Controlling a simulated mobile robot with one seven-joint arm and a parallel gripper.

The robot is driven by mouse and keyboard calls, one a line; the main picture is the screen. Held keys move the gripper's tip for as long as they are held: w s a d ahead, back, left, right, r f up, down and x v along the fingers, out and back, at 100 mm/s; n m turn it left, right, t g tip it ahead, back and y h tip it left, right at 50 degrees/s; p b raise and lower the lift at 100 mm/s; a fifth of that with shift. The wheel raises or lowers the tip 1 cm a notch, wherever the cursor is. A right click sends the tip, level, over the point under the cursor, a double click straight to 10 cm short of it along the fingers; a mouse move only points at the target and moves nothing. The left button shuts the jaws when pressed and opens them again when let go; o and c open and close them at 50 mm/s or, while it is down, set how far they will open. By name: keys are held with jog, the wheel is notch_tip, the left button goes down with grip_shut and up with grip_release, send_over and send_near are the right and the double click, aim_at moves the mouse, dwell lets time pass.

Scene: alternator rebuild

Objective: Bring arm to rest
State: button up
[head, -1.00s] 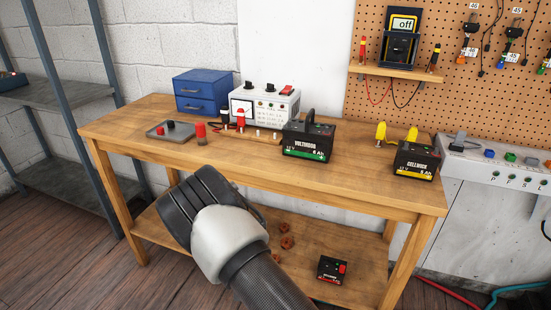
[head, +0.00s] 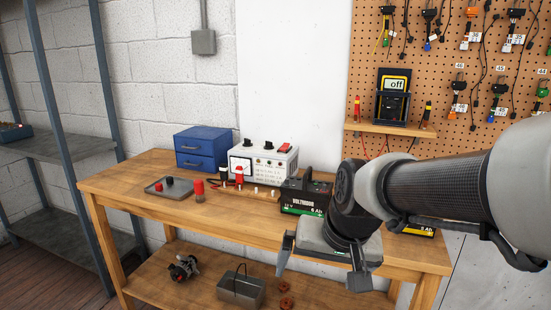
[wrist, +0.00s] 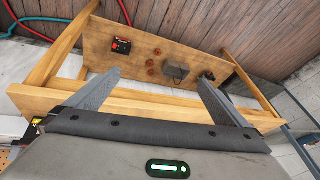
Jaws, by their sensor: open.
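My gripper (head: 322,268) hangs in front of the workbench's front edge at the right of the head view, fingers pointing down. Its two fingers are spread apart with nothing between them. In the wrist view my gripper (wrist: 150,95) is open above the bench's front edge, with the lower shelf beyond. My arm reaches in from the right and covers part of the bench's right end. The workbench (head: 150,190) is wooden with a lower shelf (head: 205,290).
On the bench are a blue drawer box (head: 203,150), a white power supply (head: 262,163), a tray (head: 168,187) and a black battery (head: 300,197), partly hidden. A metal box (head: 240,289) and an alternator-like part (head: 183,267) lie on the shelf. A multimeter (head: 393,95) stands on the pegboard ledge.

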jog(key=s+d+r+n+t+h, duration=0.1)
jog(key=s+d+r, duration=0.15)
jog(key=s, duration=0.35)
jog(key=s+d+r+h, duration=0.1)
jog(key=s+d+r, duration=0.1)
jog(key=s+d, duration=0.3)
notch_tip(320, 180, up, 24)
jog(key=a+p, duration=0.1)
jog(key=p, duration=2.3)
jog(key=shift+s+a, duration=0.25)
jog(key=shift+s, duration=0.1)
jog(key=shift+f, duration=0.1)
